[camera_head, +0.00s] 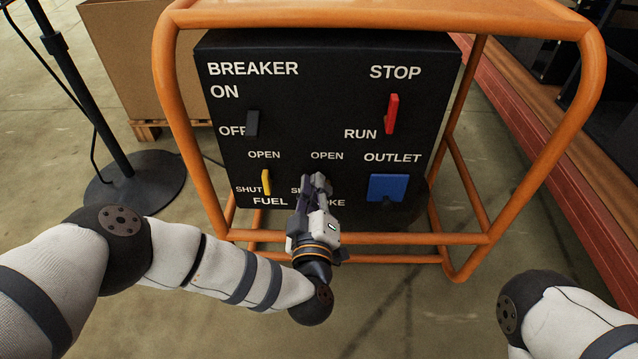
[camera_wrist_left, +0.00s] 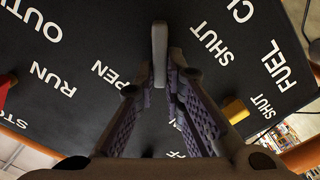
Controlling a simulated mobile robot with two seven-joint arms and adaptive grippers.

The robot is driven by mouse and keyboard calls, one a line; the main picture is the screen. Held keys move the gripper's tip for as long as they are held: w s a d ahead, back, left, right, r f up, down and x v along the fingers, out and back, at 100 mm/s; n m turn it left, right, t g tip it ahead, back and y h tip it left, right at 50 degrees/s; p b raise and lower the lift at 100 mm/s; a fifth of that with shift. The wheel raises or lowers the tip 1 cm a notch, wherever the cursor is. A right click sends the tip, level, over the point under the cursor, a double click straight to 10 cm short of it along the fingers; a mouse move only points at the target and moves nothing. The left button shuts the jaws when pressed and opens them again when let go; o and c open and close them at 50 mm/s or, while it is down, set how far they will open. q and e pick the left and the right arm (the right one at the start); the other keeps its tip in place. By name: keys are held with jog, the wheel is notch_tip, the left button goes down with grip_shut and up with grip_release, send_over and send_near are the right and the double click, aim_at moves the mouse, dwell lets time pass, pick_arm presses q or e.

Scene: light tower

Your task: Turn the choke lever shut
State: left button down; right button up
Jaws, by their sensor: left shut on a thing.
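The choke lever (camera_wrist_left: 159,45) is a light grey bar in the left wrist view, standing between the fingertips of my left gripper (camera_wrist_left: 160,78). In the head view my left gripper (camera_head: 317,180) is at the choke position below the word OPEN, and its fingers hide the lever and part of the SHUT and CHOKE labels. The fingers are shut on the lever. I cannot tell the lever's exact angle against its labels. My right gripper is out of view; only part of the right arm shows at the lower right.
The black panel (camera_head: 330,110) also carries a yellow fuel lever (camera_head: 266,183), a dark breaker switch (camera_head: 253,123), a red stop switch (camera_head: 392,114) and a blue outlet (camera_head: 388,187). An orange tube frame (camera_head: 180,130) surrounds it. A stand base (camera_head: 135,182) and carton (camera_head: 135,70) are at left.

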pick_arm(q)
jog(key=shift+a+f+n+b, duration=0.15)
jog(key=shift+f+n+b, duration=0.2)
jog(key=shift+n, duration=1.2)
jog(key=shift+a+f+n+b, duration=0.15)
jog(key=shift+f+n, duration=0.35)
jog(key=shift+n, duration=1)
jog(key=shift+a+f+n+b, duration=0.15)
jog(key=shift+f+n+b, duration=0.2)
jog(key=shift+n, duration=1.2)
jog(key=c, duration=1.7)
grip_release()
jog(key=shift+s, duration=0.1)
jog(key=s, duration=1.2)
jog(key=shift+w, duration=0.1)
